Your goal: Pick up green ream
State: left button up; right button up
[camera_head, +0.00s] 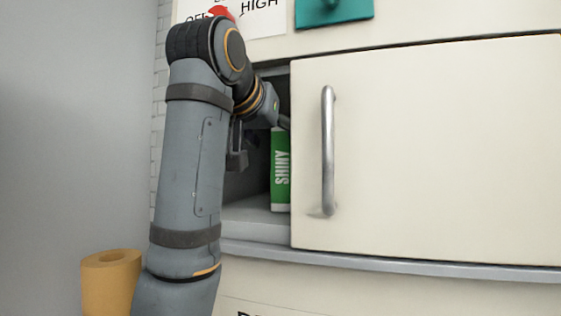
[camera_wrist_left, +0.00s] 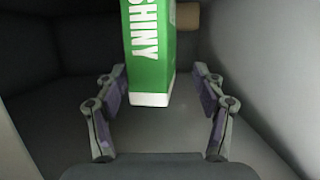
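The green ream (camera_head: 281,170) is a green pack with a white base and the word SHINY. It stands upright inside the cabinet compartment, partly hidden by the cabinet door. It also shows in the left wrist view (camera_wrist_left: 150,50), its top cut off by the frame. My left gripper (camera_wrist_left: 162,78) is open, with one finger on each side of the ream's lower part. I see gaps between the fingers and the ream near its base. In the head view my left arm reaches into the opening, and its fingers are mostly hidden. My right gripper is in neither view.
The cream cabinet door (camera_head: 430,150) with a metal handle (camera_head: 328,150) covers the right of the opening. A brown roll-like thing (camera_wrist_left: 187,15) lies behind the ream. A tan roll (camera_head: 110,283) stands at lower left. Compartment walls are close on both sides.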

pick_arm(q)
jog(key=p+x, duration=0.3)
jog(key=x, duration=0.1)
jog(key=shift+w+r, duration=0.25)
jog(key=shift+r, duration=0.05)
jog(key=shift+w+d+f, duration=0.1)
jog(key=shift+w+f, duration=0.25)
jog(key=shift+w, duration=0.15)
jog(key=shift+s+r, duration=0.1)
jog(key=shift+s, duration=0.1)
jog(key=c, duration=0.6)
grip_shut()
jog(key=shift+r, duration=0.1)
